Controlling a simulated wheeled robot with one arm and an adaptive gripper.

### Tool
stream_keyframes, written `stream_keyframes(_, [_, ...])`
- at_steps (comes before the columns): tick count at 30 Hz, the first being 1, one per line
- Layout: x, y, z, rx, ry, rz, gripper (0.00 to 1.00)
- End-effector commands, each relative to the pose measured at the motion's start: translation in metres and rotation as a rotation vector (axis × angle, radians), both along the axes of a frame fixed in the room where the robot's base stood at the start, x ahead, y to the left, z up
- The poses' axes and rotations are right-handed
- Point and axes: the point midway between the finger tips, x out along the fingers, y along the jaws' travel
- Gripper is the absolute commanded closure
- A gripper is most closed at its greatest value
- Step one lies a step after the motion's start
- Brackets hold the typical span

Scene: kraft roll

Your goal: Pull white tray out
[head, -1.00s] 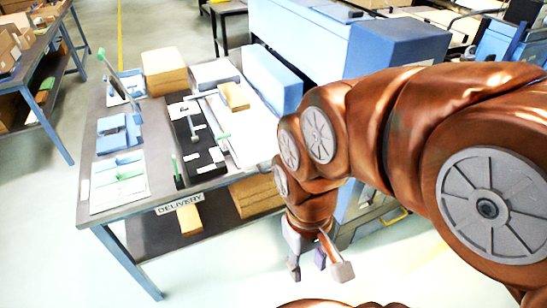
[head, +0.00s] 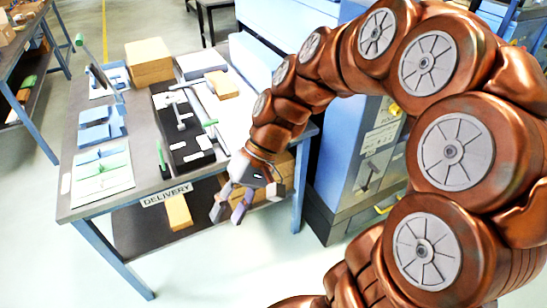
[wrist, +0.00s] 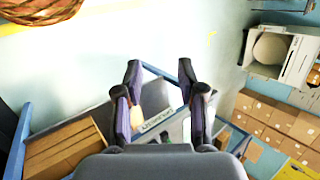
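A flat white piece that looks like the white tray (head: 232,112) lies on the delivery table, right of a black tray, in the head view. My arm hides part of its right side, and I cannot make out its edges clearly. My gripper (head: 239,211) is in front of the table's front edge, right of the DELIVERY label, pointing down. In the wrist view my gripper (wrist: 163,82) is open, with a wide gap between its fingers and nothing held. The white tray cannot be made out in the wrist view.
The table (head: 150,196) also bears a black tray (head: 190,140), a cardboard box (head: 149,62) and blue and green items. Boxes stand on its lower shelf. A blue cabinet (head: 362,150) stands close to its right. The floor in front is clear.

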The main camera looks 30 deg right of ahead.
Motion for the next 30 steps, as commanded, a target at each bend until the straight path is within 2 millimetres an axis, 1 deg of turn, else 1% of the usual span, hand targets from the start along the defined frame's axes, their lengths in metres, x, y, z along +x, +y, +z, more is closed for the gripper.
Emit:
stream_keyframes(1, [0.015, -0.002, -0.009, 0.052, 0.002, -0.028, 0.61])
stream_keyframes(4, [0.042, -0.007, -0.014, 0.147, -0.012, -0.078, 0.61])
stream_keyframes(8, [0.079, -0.022, -0.022, 0.265, -0.038, -0.158, 0.61])
stream_keyframes(11, [0.107, -0.040, -0.030, 0.352, -0.061, -0.229, 0.61])
stream_keyframes(14, [0.134, -0.064, -0.041, 0.430, -0.090, -0.308, 0.61])
stream_keyframes(17, [0.158, -0.092, -0.055, 0.504, -0.119, -0.394, 0.61])
stream_keyframes(20, [0.180, -0.128, -0.071, 0.568, -0.155, -0.489, 0.61])
stream_keyframes(21, [0.188, -0.143, -0.078, 0.592, -0.173, -0.528, 0.61])
stream_keyframes(23, [0.198, -0.166, -0.091, 0.625, -0.194, -0.589, 0.61])
stream_keyframes(25, [0.207, -0.195, -0.106, 0.659, -0.221, -0.661, 0.61])
stream_keyframes(27, [0.214, -0.224, -0.122, 0.682, -0.248, -0.729, 0.61])
stream_keyframes(30, [0.219, -0.258, -0.140, 0.708, -0.282, -0.811, 0.61])
